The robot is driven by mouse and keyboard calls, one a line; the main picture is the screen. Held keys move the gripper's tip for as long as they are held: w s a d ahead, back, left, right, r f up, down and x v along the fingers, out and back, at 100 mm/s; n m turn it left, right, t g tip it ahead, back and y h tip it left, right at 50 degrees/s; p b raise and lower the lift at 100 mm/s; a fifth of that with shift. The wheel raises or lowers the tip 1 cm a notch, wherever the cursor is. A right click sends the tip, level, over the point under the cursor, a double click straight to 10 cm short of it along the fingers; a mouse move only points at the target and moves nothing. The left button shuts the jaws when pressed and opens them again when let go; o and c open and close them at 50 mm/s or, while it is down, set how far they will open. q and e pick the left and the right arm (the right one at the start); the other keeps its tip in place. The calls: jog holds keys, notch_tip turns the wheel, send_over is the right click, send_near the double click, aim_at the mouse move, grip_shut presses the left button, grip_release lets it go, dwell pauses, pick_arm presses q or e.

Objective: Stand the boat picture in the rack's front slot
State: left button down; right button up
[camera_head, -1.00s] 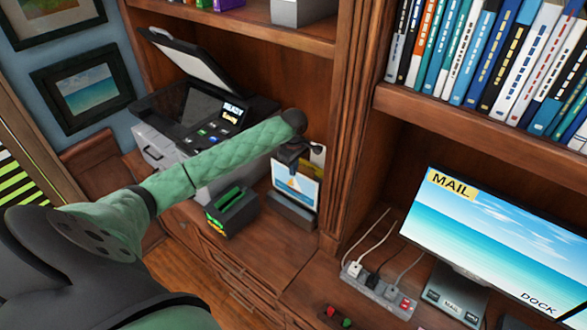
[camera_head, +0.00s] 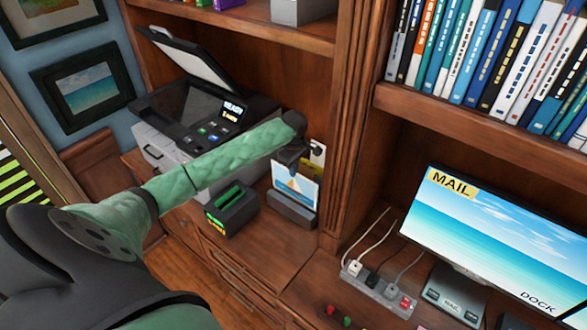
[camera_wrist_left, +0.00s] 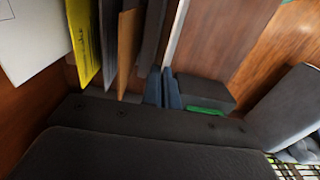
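The boat picture (camera_head: 298,190), a small card with a sail on blue, stands nearly upright at the dark rack (camera_head: 292,211) on the desk by the wood post. My left gripper (camera_head: 294,168) is above it, pointing down at its top edge. In the left wrist view the two blue-grey fingers (camera_wrist_left: 163,88) are close together on the picture's thin white edge (camera_wrist_left: 177,34). Yellow (camera_wrist_left: 84,40) and brown (camera_wrist_left: 127,50) cards stand beside it in the wrist view. I cannot tell whether the picture's bottom edge is seated in the front slot. My right gripper is not in view.
A black box with a green slot (camera_head: 231,211) stands just left of the rack. A printer with a raised lid (camera_head: 195,110) is behind it. The wood post (camera_head: 347,140) is close on the right. A power strip (camera_head: 378,287) and monitor (camera_head: 490,240) lie beyond it.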

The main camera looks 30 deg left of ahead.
pick_arm(q)
jog(key=shift+f, duration=1.1)
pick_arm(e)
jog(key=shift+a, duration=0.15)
pick_arm(q)
jog(key=shift+f, duration=1.1)
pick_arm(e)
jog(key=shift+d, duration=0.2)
pick_arm(q)
jog(key=shift+f, duration=1)
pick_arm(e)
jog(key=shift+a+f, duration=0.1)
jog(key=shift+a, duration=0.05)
pick_arm(q)
jog(key=c, duration=1.6)
grip_release()
